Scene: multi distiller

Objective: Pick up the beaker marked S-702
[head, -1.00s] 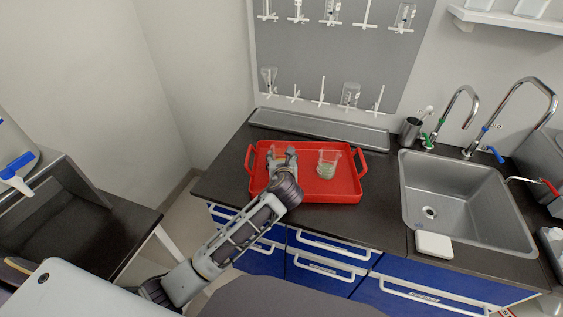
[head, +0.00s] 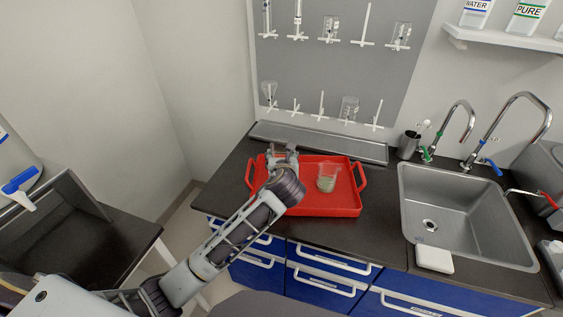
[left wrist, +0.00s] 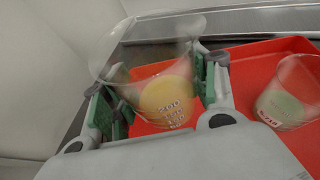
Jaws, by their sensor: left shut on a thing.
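My left gripper (head: 280,156) is over the left back part of the red tray (head: 310,206). In the left wrist view its fingers (left wrist: 158,85) are shut on a clear beaker (left wrist: 155,45) with yellow-orange contents. In the head view the gripper mostly hides this beaker. A second beaker (head: 327,178), with pale green contents, stands on the tray to the right. My right gripper is out of view.
A grey sink (head: 430,224) with curved taps lies right of the tray. A metal cup (head: 408,145) stands behind it. A drying rack (head: 350,108) with glassware hangs on the wall. A white block (head: 434,258) sits at the sink's front edge.

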